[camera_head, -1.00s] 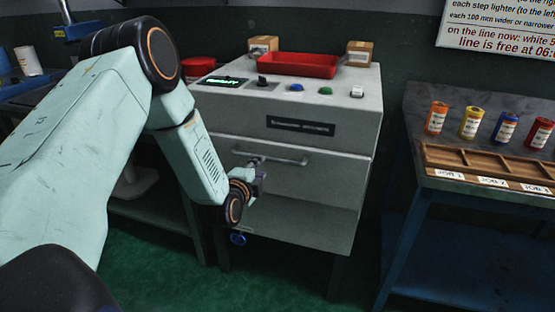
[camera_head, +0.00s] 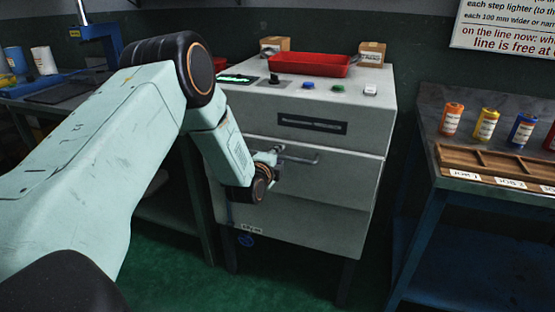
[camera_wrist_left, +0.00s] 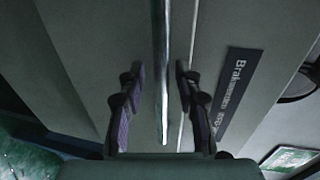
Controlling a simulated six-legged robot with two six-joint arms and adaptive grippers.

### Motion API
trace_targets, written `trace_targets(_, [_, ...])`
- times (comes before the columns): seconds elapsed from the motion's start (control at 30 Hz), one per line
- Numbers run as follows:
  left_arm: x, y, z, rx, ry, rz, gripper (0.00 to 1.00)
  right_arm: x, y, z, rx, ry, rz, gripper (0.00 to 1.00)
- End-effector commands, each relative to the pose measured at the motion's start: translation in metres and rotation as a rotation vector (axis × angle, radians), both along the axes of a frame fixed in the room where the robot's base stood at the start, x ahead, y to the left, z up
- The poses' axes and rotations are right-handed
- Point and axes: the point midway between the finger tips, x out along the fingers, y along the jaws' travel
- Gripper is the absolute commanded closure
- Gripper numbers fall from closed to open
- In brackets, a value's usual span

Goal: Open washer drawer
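The washer (camera_head: 300,104) is a pale grey cabinet with knobs on its sloping top. Its drawer front (camera_head: 325,185) looks flush with the body and bears a horizontal metal bar handle (camera_head: 305,160). My left gripper (camera_head: 272,157) is at the left end of this handle in the head view, partly hidden by my wrist. In the left wrist view the bar handle (camera_wrist_left: 160,65) runs between the two fingers of my left gripper (camera_wrist_left: 158,85). The fingers are apart, with a visible gap on each side of the bar. My right gripper is not in view.
A red tray (camera_head: 310,65) and two small boxes stand on the washer's top. A bench (camera_head: 455,185) to the right carries a wooden divided tray (camera_head: 490,160) and several coloured canisters. Green floor (camera_head: 180,265) shows below the washer.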

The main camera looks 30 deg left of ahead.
Motion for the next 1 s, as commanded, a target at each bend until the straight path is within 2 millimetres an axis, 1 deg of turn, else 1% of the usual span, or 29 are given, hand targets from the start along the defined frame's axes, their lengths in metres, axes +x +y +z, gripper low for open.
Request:
trace_targets(0.17, [0.0002, -0.0002, 0.0006, 0.000, -0.001, 0.000, 0.66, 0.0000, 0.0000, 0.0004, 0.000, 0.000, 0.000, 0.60])
trace_targets(0.2, [0.0002, -0.0001, 0.0007, 0.000, -0.001, 0.000, 0.68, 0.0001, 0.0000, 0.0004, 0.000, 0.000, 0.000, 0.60])
trace_targets(0.5, [0.0001, 0.0000, 0.0008, 0.000, -0.001, 0.000, 0.93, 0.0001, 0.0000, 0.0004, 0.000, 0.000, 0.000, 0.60])
trace_targets(0.6, [-0.0001, 0.0000, 0.0006, 0.000, -0.001, 0.000, 1.00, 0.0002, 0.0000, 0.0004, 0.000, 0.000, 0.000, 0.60])
trace_targets(1.0, [-0.0001, -0.0004, 0.0005, 0.001, 0.000, -0.001, 1.00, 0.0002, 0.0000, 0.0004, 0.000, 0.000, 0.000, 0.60])
